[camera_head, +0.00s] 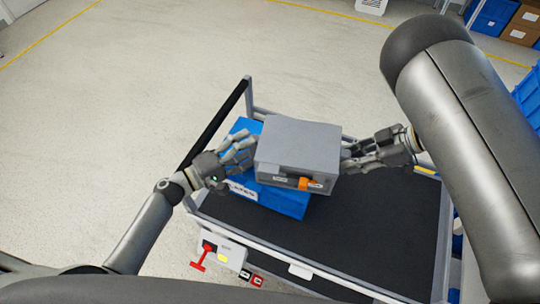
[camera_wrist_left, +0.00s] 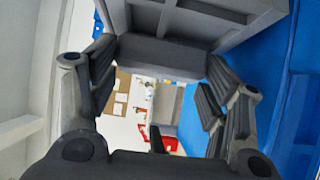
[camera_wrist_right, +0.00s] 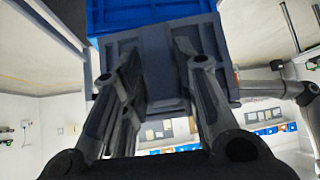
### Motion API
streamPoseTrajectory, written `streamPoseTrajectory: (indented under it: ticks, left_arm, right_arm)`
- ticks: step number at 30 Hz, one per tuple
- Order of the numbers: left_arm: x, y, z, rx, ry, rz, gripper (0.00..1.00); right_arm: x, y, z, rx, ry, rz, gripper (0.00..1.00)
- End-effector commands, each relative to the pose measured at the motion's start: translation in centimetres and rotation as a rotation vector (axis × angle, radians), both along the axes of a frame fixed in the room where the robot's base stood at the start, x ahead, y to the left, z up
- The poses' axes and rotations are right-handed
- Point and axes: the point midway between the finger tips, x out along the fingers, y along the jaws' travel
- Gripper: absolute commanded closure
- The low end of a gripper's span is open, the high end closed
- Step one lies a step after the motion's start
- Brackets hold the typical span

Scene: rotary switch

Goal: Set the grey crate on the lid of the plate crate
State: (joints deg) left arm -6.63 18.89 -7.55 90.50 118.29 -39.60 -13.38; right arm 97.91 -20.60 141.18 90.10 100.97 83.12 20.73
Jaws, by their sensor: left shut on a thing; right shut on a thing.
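The grey crate (camera_head: 298,145) is held level between my two grippers, over the blue plate crate (camera_head: 285,203), and covers most of its lid. The plate crate has a white label on its front. I cannot tell whether the two crates touch. My left gripper (camera_head: 247,152) is shut on the grey crate's left side; in the left wrist view its fingers flank a grey ledge (camera_wrist_left: 163,56) of that crate. My right gripper (camera_head: 350,155) is shut on the right side, which also shows in the right wrist view (camera_wrist_right: 160,60). The blue crate (camera_wrist_right: 150,12) shows beside it.
The plate crate stands on a cart with a black deck (camera_head: 385,225) and a grey rail frame. The deck's right part is clear. A red handle (camera_head: 204,256) sits at the cart's near left. Blue bins and cartons (camera_head: 525,22) stand at the far right.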

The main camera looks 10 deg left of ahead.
Motion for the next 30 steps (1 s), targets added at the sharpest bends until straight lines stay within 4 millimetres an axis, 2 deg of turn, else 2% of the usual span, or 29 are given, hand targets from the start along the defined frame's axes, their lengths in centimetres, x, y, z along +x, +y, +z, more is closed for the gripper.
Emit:
streamPoseTrajectory:
  ticks: [4, 5, 9, 21, 26, 30]
  left_arm:
    - [0.0, 0.2, -1.3, 0.005, 0.001, 0.003, 0.67]
    - [0.0, 0.2, -1.0, 0.005, 0.002, 0.003, 0.25]
    - [0.0, 0.1, -1.0, 0.004, 0.003, 0.002, 0.07]
    - [-0.1, 0.2, -1.0, 0.007, 0.008, 0.003, 0.07]
    - [-0.1, 0.2, 0.0, 0.007, 0.008, 0.003, 0.07]
    - [-0.1, 0.1, 1.6, 0.004, 0.006, 0.002, 0.07]
  right_arm:
    - [0.1, -0.1, -1.0, -0.001, -0.002, -0.002, 1.0]
    - [0.1, -0.1, -0.7, -0.002, -0.002, -0.002, 0.68]
    - [0.0, -0.1, -0.7, -0.001, -0.001, -0.002, 0.5]
    - [0.0, 0.0, -0.5, 0.0, 0.0, 0.0, 0.5]
    - [0.0, 0.0, 0.5, 0.0, 0.0, 0.0, 0.5]
    - [0.0, 0.0, 1.9, 0.0, 0.0, 0.0, 0.5]
